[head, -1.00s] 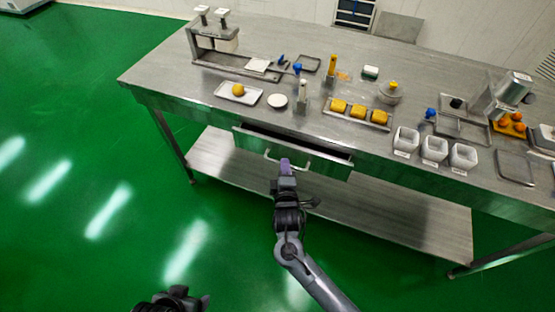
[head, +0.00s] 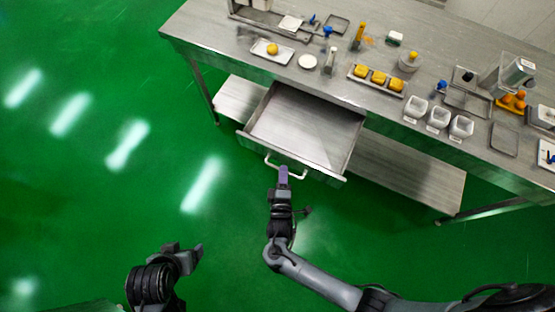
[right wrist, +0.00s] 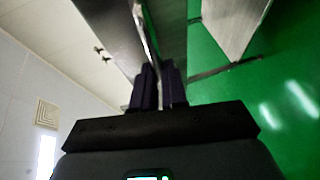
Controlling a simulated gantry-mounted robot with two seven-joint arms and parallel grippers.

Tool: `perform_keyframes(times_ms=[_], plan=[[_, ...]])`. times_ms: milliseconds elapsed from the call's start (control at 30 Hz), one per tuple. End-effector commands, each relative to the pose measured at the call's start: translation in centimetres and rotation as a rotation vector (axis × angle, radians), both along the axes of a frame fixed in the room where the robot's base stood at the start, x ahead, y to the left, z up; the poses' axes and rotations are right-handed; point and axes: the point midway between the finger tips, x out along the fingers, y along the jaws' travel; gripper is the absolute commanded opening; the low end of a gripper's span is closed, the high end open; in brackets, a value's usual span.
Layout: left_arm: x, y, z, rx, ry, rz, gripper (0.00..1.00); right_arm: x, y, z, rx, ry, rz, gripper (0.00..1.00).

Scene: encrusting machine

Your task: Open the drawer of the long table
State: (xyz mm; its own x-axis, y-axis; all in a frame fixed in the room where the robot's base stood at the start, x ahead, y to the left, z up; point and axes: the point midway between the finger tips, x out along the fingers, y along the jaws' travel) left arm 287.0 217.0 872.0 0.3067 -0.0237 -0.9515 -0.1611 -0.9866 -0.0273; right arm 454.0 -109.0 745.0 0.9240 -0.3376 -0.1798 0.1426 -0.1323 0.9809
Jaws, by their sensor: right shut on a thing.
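The long table (head: 225,30) is a metal bench with a lower shelf. Its drawer (head: 300,125) is pulled well out and looks empty inside. The drawer's pale bar handle (head: 272,165) is on the front panel. My right gripper (head: 283,173) is shut on the handle. In the right wrist view, the purple fingers of my right gripper (right wrist: 159,75) close around the handle bar. My left gripper (head: 190,250) is at the lower left, away from the table, over the floor. Its fingertips are too small and dark to tell whether they are open.
The tabletop holds a tray with yellow blocks (head: 376,77), white containers (head: 438,118), a plate with a yellow ball (head: 272,50) and other tools. The lower shelf (head: 410,175) runs under the drawer. The green floor (head: 100,190) in front is clear.

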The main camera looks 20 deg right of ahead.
Motion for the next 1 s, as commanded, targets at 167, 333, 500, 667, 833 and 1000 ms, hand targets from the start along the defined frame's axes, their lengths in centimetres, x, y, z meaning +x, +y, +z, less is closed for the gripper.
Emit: perform_keyframes(times_ms=[167, 333, 500, 667, 833, 1000], plan=[[0.0, 0.05, 0.1, 0.003, 0.001, -0.001, 0.77, -0.29, 0.0, 0.02, 0.002, -0.001, -0.006, 0.0], [-0.02, 0.18, 0.05, 0.008, 0.001, -0.005, 0.77, -0.26, -0.01, 0.0, 0.002, -0.001, -0.006, 0.0], [-0.03, 0.31, 0.03, 0.013, 0.001, -0.009, 0.77, -0.26, -0.02, -0.02, 0.002, 0.0, -0.006, 0.28], [-0.03, 0.32, 0.03, 0.014, 0.001, -0.008, 0.77, -0.26, -0.01, -0.02, 0.001, 0.0, -0.005, 0.37], [-0.03, 0.29, 0.05, 0.012, 0.001, -0.008, 0.77, -0.27, 0.01, -0.01, 0.001, 0.0, -0.005, 0.37], [-0.02, 0.18, 0.28, 0.007, 0.001, -0.005, 0.77, -1.05, 0.3, 0.12, 0.002, 0.002, -0.005, 0.37]])
